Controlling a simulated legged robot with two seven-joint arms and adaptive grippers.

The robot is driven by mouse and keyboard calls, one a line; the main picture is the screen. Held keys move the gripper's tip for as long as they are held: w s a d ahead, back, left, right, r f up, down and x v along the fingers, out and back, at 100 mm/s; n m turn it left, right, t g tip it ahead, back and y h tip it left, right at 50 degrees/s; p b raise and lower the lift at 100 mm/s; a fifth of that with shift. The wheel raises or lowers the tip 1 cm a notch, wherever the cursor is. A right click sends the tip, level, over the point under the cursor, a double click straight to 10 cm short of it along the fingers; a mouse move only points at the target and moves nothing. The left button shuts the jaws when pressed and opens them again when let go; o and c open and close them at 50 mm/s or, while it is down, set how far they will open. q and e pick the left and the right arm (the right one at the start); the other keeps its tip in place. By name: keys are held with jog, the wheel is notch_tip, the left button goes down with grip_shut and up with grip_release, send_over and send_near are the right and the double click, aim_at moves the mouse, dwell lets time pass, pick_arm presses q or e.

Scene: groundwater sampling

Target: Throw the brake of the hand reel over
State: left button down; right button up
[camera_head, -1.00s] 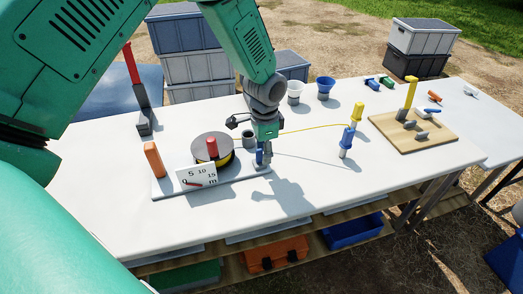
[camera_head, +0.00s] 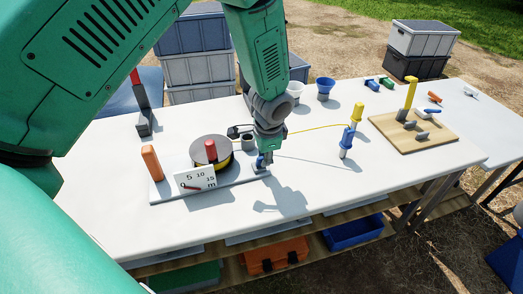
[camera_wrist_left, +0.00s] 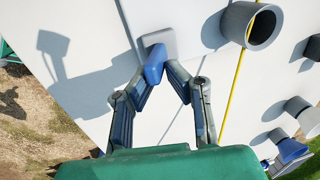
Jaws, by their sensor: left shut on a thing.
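The hand reel (camera_head: 217,165) is a dark drum with a yellow edge and a red knob, on a pale base plate (camera_head: 163,190) on the white table. A sign (camera_head: 195,180) with a scale marked in m stands in front of the drum. The brake is a small blue lever (camera_head: 261,161) at the right end of the plate. My left gripper (camera_head: 264,157) reaches down over it. In the left wrist view the blue lever (camera_wrist_left: 155,63) sits between the fingertips (camera_wrist_left: 158,68), which are shut on it. The fingers partly hide it in the head view. My right gripper is not in view.
A grey cup (camera_head: 247,141) stands close beside the gripper, and a yellow line runs from there to a blue-and-yellow post (camera_head: 347,140). An orange block (camera_head: 151,163) stands left of the reel. A wooden board (camera_head: 390,137) lies at the right. The table front is clear.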

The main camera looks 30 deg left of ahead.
pick_arm(q)
jog(key=shift+s+d+f, duration=0.1)
jog(key=shift+s, duration=0.1)
jog(key=shift+a+f, duration=0.1)
jog(key=shift+a, duration=0.25)
jog(key=shift+s+d+f+t+y+b, duration=0.3)
jog(key=shift+f+y+b, duration=0.1)
jog(key=shift+b, duration=0.4)
jog(key=shift+s+d+f+t+y+b, duration=0.25)
jog(key=shift+d+t+y+b, duration=0.15)
jog(key=shift+b, duration=0.25)
jog(key=shift+s+d+r, duration=0.1)
jog(key=shift+d+r, duration=0.05)
jog(key=shift+d, duration=0.15)
jog(key=c, duration=1.5)
grip_release()
jog(key=shift+a, duration=0.25)
jog(key=shift+c, duration=0.2)
jog(key=shift+w+a, duration=0.2)
